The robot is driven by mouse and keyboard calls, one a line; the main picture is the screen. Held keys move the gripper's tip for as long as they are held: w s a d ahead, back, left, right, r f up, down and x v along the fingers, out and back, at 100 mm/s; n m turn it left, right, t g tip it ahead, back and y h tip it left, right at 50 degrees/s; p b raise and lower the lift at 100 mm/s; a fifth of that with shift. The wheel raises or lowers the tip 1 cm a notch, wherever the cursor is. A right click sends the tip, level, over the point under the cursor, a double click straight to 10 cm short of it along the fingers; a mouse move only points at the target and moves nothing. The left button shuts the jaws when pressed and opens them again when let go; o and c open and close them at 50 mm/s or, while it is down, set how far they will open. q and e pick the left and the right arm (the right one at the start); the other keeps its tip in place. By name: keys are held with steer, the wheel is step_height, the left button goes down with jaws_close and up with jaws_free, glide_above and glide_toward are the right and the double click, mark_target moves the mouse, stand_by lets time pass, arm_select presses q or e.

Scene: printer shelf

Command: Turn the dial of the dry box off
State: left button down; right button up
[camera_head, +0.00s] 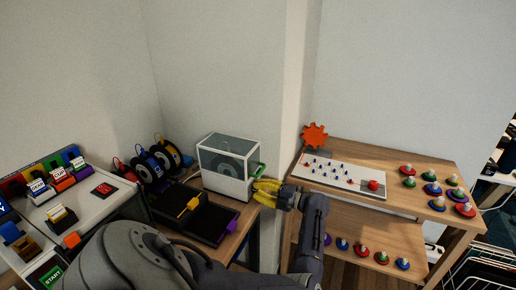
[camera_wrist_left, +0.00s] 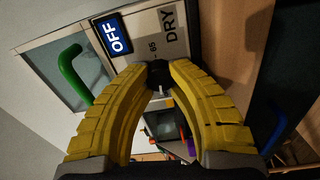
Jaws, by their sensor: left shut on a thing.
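The dry box (camera_head: 208,181) is a white-framed box with clear panels and a green handle (camera_head: 261,168), near the wall corner. My left gripper (camera_head: 256,190), with yellow fingers, is at the box's right face. In the left wrist view the fingertips (camera_wrist_left: 157,70) are shut on a small black dial (camera_wrist_left: 158,76), mostly hidden between them. Above the dial, a screen (camera_wrist_left: 114,36) reads OFF, and the panel beside it is printed DRY. The green handle also shows there (camera_wrist_left: 74,73), left of the fingers. My right gripper is not in view.
Black trays (camera_head: 205,222) sit in front of the box, with filament spools (camera_head: 165,160) to its left. A wooden shelf (camera_head: 420,168) with a white pegged board (camera_head: 335,173) and several coloured knobbed discs stands on the right, close to my left arm.

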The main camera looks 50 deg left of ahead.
arm_select(q)
steer(key=shift+s+n, duration=0.1)
steer(key=shift+n, duration=0.8)
steer(key=c, duration=1.1)
jaws_free()
steer(key=shift+v, duration=4)
steer(key=shift+a, duration=0.1)
